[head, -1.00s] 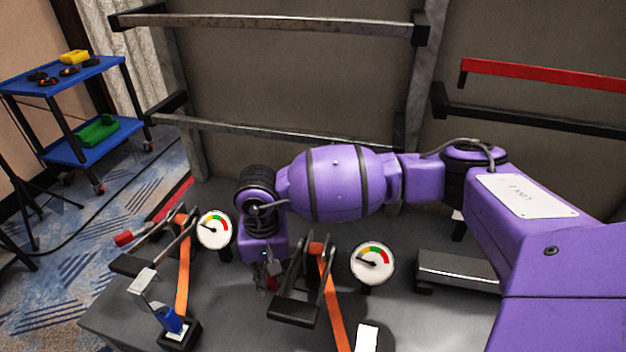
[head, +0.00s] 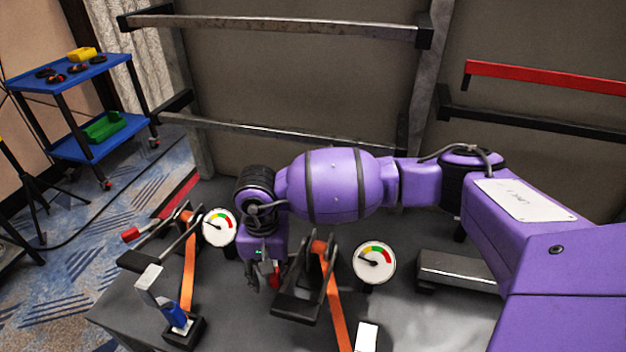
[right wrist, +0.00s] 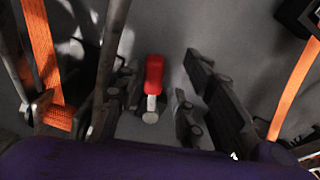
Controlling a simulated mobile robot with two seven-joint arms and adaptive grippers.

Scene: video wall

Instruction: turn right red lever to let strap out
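The right red lever (head: 275,272) shows as a small red knob beside my right gripper (head: 261,277) in the head view, at the right ratchet (head: 297,303) with its orange strap (head: 336,318). In the right wrist view the red knob (right wrist: 154,73) on its short metal shaft lies between the two dark fingers of my right gripper (right wrist: 157,100). The fingers are open, with a gap on each side of the knob. Another red-handled lever (head: 131,235) stands at the left ratchet with its own orange strap (head: 188,275). My left gripper is not in view.
Two dial gauges, a left one (head: 220,227) and a right one (head: 374,262), stand by the ratchets on the grey table (head: 420,325). A blue-handled switch (head: 179,319) stands at front left. A blue cart (head: 95,142) is at the far left.

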